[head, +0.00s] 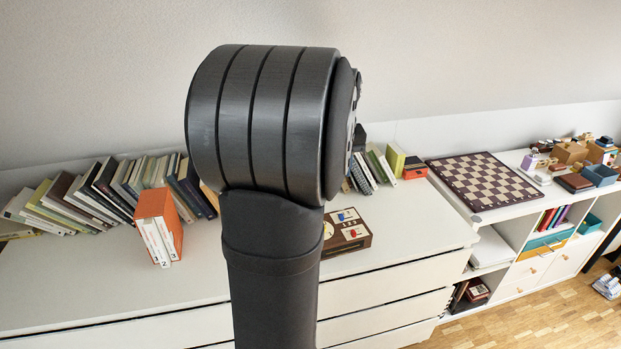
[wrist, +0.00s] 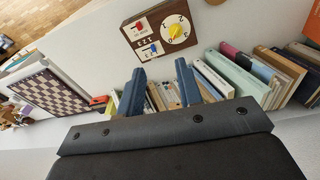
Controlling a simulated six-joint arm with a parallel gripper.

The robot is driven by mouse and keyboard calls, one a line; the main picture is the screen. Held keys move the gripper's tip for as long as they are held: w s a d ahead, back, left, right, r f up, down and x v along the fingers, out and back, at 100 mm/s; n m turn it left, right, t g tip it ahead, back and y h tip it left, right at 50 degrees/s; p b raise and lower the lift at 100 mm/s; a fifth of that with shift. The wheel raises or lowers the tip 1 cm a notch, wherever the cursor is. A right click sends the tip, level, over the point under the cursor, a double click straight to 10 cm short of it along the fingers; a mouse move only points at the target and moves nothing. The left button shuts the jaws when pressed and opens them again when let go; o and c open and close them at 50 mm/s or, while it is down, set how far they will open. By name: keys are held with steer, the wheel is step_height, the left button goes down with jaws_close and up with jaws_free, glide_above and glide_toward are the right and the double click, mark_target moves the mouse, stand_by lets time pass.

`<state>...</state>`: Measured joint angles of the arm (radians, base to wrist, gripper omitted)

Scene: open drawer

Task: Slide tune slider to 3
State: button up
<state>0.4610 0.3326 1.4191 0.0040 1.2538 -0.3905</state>
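A brown box with a pale control panel (head: 360,241) stands on the white dresser top, partly hidden behind my arm in the head view. It also shows in the wrist view (wrist: 129,35), upside down. It has a red slider knob (wrist: 139,26), a blue slider knob (wrist: 154,48) and a round white dial with a yellow pointer (wrist: 175,31). Small dark characters lie between the sliders. I cannot tell which slider is the tune one. My gripper (wrist: 160,80) is open and empty, its two blue fingers apart from the box. My arm hides it in the head view.
A row of books (head: 128,187) lines the back of the white dresser (head: 415,215). An orange box file (head: 157,213) with white volumes stands at left. A chessboard (head: 482,180) lies on the right shelf unit. The dresser top in front of the books is mostly clear.

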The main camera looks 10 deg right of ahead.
steer(key=w+d+f+n+g, duration=0.1)
steer(key=w+d+f, duration=0.2)
steer(key=w+f, duration=0.15)
steer(key=w+d+f+n, duration=0.1)
steer(key=w+d+f, duration=0.2)
steer(key=w, duration=0.3)
steer(key=shift+y, duration=0.3)
step_height(320, 180, down, 17)
steer(key=shift+d+r, duration=0.1)
steer(key=shift+c, duration=0.4)
jaws_close()
